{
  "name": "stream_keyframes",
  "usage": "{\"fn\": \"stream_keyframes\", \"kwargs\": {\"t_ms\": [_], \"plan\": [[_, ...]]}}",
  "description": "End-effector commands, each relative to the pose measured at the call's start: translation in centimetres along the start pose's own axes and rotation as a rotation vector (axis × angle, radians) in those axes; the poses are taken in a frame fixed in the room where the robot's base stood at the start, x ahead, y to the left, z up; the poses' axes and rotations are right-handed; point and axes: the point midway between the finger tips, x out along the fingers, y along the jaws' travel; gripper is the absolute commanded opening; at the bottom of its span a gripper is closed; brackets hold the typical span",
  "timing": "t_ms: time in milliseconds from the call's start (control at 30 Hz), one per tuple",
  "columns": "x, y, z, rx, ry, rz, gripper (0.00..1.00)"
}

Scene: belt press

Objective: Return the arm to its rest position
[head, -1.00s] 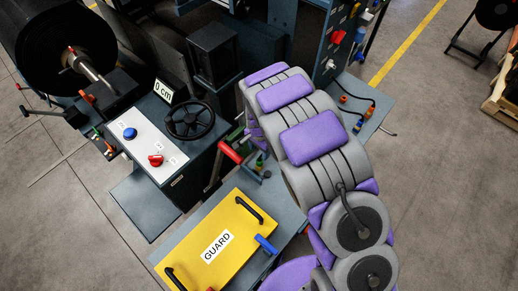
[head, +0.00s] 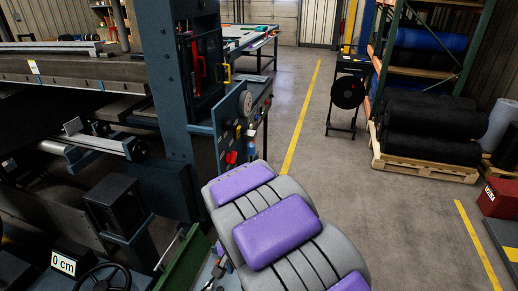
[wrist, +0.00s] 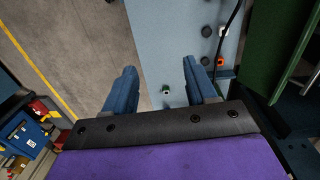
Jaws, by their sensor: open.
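My gripper (wrist: 159,66) shows in the wrist view as two blue fingers set wide apart with nothing between them. Beyond the fingers are bare floor on the left and a pale blue-grey panel (wrist: 185,40) in the middle. My grey and purple arm fills the lower middle of the head view, and my gripper cannot be seen there.
The press column (head: 180,90) with its control panel (head: 243,120) stands left of and beyond my arm. A handwheel (head: 103,277) is at lower left. A pallet (head: 420,166) with black rolls (head: 430,130) stands at right. The floor (head: 390,220) right of my arm is clear.

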Motion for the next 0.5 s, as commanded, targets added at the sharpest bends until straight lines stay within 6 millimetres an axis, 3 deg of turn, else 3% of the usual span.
{"fn": "stream_keyframes", "kwargs": {"t_ms": [33,267,500], "plan": [[-1.5,1.8,0.1,0.002,0.0,-0.002,0.57],[-6.3,9.1,2.8,-0.032,-0.032,0.003,0.57],[-9.8,16.0,7.5,-0.084,-0.07,-0.006,0.57]]}}
